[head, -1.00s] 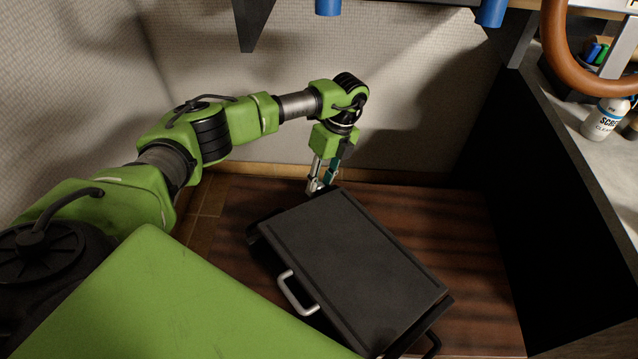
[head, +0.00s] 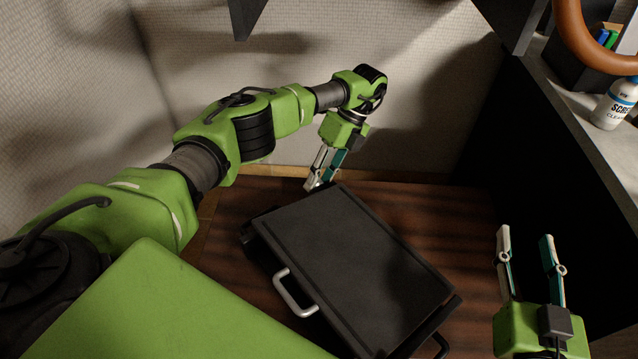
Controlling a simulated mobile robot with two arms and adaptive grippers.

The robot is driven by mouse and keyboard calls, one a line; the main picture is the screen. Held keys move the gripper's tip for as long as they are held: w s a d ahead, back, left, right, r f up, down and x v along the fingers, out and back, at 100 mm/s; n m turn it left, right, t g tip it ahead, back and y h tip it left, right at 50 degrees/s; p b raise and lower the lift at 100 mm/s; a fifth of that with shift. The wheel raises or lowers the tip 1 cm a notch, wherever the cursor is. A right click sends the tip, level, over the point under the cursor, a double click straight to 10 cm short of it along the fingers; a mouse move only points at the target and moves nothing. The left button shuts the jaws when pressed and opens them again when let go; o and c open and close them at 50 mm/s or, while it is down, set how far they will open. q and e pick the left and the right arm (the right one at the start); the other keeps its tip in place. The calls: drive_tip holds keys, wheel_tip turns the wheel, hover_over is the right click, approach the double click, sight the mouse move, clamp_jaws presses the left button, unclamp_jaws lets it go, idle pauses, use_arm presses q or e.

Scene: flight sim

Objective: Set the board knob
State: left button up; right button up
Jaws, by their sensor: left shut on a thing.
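A black flat board-like appliance (head: 345,262) with a silver handle (head: 293,293) on its front-left side lies on the brown wooden surface. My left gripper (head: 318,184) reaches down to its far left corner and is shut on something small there. What it holds looks like the board knob, but the fingers and the board's edge hide it. My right gripper (head: 527,240) is at the lower right, its two fingers spread apart with nothing between them, to the right of the board.
A dark panel (head: 450,150) rises at the right. Beyond it is a grey counter (head: 575,115) with a white cleaner bottle (head: 616,103). A brown ring (head: 566,40) is at the top right. Wooden surface (head: 440,205) is clear behind the board.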

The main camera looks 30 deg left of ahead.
use_arm(q)
drive_tip(key=shift+f+b, duration=0.1)
drive_tip(key=shift+b, duration=0.55)
drive_tip(key=shift+w+g+b, duration=0.1)
drive_tip(key=shift+g+b, duration=0.2)
drive_tip(key=shift+b, duration=0.15)
use_arm(e)
drive_tip(key=s+r+t+y, duration=0.2)
drive_tip(key=r+t, duration=0.5)
drive_tip(key=r, duration=0.6)
drive_tip(key=shift+s+a+r+y, duration=0.15)
drive_tip(key=shift+s+a+y, duration=0.2)
drive_tip(key=shift+s, duration=0.5)
use_arm(q)
drive_tip(key=o, duration=1.1)
drive_tip(key=shift+w+r, duration=0.1)
drive_tip(key=shift+r, duration=0.75)
wheel_tip(320, 180, up, 8)
drive_tip(key=shift+r, duration=0.25)
